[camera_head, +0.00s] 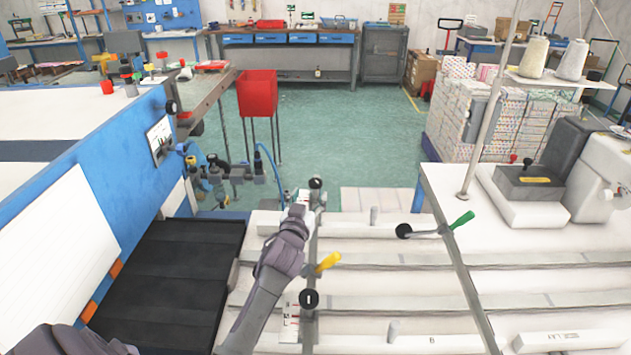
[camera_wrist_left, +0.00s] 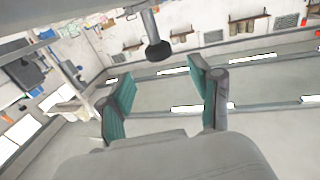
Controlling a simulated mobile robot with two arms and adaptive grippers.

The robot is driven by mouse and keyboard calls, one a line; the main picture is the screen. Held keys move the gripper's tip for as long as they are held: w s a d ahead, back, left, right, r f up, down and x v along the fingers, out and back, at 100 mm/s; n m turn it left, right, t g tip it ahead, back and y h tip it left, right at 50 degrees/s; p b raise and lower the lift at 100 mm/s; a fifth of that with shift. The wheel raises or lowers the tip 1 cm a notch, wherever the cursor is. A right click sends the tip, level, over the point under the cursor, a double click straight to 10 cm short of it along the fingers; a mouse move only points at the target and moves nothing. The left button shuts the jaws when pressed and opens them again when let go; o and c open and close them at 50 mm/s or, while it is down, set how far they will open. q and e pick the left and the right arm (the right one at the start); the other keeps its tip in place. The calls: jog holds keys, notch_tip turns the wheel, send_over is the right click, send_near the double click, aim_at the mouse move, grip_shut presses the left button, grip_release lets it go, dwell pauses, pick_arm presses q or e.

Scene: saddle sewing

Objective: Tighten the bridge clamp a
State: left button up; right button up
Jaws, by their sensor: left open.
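Several clamp parts stand on the white sewing table; I cannot tell which is bridge clamp a. One has a black knob (camera_head: 316,183) at the far end of a rail, just beyond my left gripper (camera_head: 298,212). A yellow handle (camera_head: 328,262) and another black knob (camera_head: 308,298) sit nearer on the same rail. A green handle (camera_head: 462,219) with a black knob (camera_head: 403,231) is to the right. In the left wrist view my left gripper (camera_wrist_left: 160,98) is open and empty, its teal pads apart. A black knob (camera_wrist_left: 158,49) on a grey rod shows beyond them. My right gripper is out of view.
The white table (camera_head: 433,185) has grey slats and long rails. A sewing machine (camera_head: 590,175) stands at right, beneath thread cones (camera_head: 534,57). A blue-sided machine (camera_head: 130,190) and black panels (camera_head: 165,270) flank the left. A red bin (camera_head: 257,93) stands behind on clear green floor.

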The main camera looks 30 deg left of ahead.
aim_at(314, 184)
pick_arm(q)
jog(key=x, duration=0.7)
jog(key=shift+w+f+p, duration=0.1)
jog(key=shift+w+p, duration=0.15)
jog(key=shift+p, duration=0.05)
jog(key=c, duration=1.2)
